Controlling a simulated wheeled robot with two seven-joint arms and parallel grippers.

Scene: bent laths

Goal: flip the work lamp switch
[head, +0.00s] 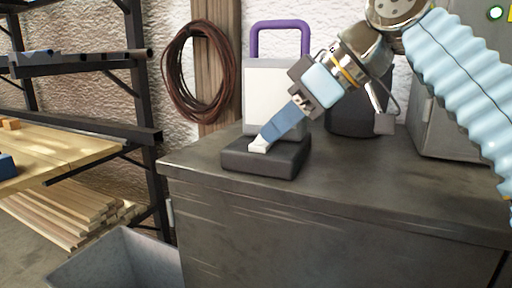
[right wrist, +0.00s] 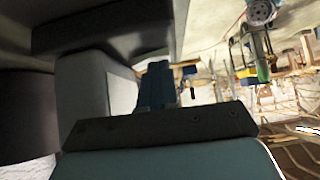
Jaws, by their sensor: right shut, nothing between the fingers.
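The work lamp (head: 270,88) stands upright on the dark cabinet, with a pale front panel, a purple handle (head: 281,27) and a thick dark base (head: 263,164). My right gripper (head: 260,145) reaches down from the upper right across the lamp's front. It is shut and empty, with its pale tip low at the top of the base. Whether it touches is hard to tell. The switch is not clearly distinguishable; the tip may cover it. The right wrist view shows the blue fingers (right wrist: 157,85) close to dark and grey surfaces. My left gripper is not in view.
The dark cabinet top (head: 400,180) is clear in front and to the right. A dark round container (head: 352,118) and a grey box (head: 450,125) stand behind my right arm. A coiled brown cable (head: 172,85) hangs on the wall. A grey bin (head: 125,255) stands at lower left.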

